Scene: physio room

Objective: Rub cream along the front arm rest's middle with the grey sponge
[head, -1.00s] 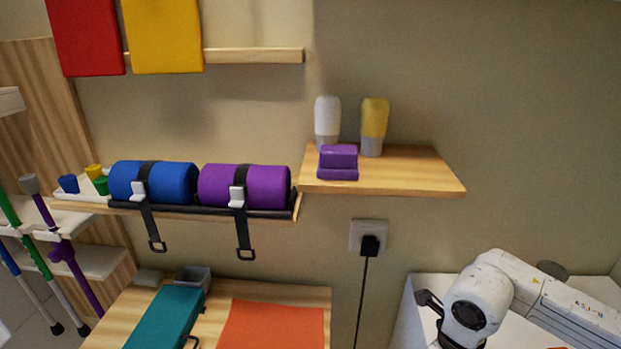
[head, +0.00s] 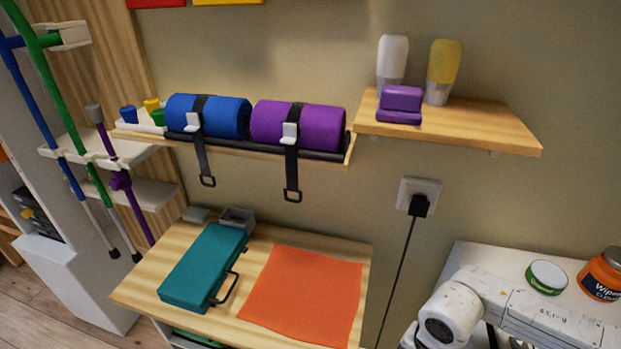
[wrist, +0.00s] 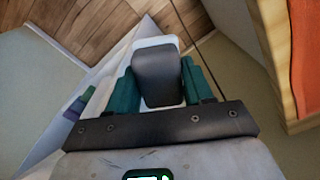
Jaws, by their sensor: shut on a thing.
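In the wrist view, my gripper (wrist: 160,84) has its teal fingers shut on a dark grey block, the grey sponge (wrist: 157,75). A white rim or backing shows around the sponge's far end; I cannot tell whether it is part of it. In the head view my gripper is hidden or out of frame; only my white arm shows at the lower right. A white tub with a green label (head: 546,277) stands on the white surface at right; I cannot tell whether it holds the cream. I cannot make out the front arm rest in either view.
A wooden table (head: 140,289) bears a teal case (head: 203,267), an orange cloth (head: 303,293) and a small grey tray (head: 237,219). An orange wipes tub (head: 602,276) stands at right. A wall shelf (head: 470,124) and crutches (head: 122,183) are further back.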

